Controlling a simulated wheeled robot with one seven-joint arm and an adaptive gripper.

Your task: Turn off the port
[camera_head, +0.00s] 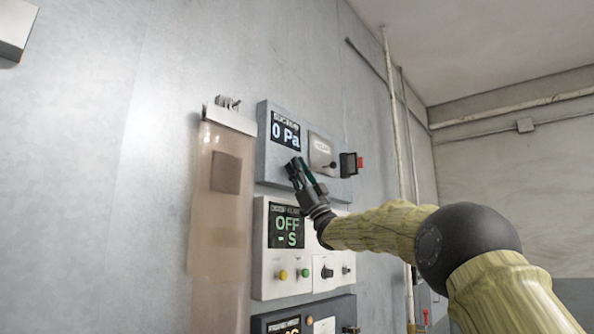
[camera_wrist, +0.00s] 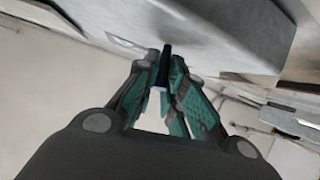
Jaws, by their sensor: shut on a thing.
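The upper grey panel (camera_head: 262,150) is on the wall and its screen (camera_head: 286,133) reads "0 Pa". A light plate (camera_head: 321,150) with a small dark lever (camera_head: 331,164) is to the right of the screen. My gripper (camera_head: 299,168) is in front of the panel's lower part, below the screen. In the wrist view my gripper (camera_wrist: 165,75) is shut on a small dark part (camera_wrist: 166,52), beside a grey housing (camera_wrist: 215,35). The fingers hide much of this part, and I cannot tell which control it is.
A white panel (camera_head: 262,245) below reads "OFF - S", with yellow and green buttons and dark knobs. A dark panel (camera_head: 262,327) is lower still. A red-black switch (camera_head: 350,164) and pipes (camera_head: 393,100) are at right.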

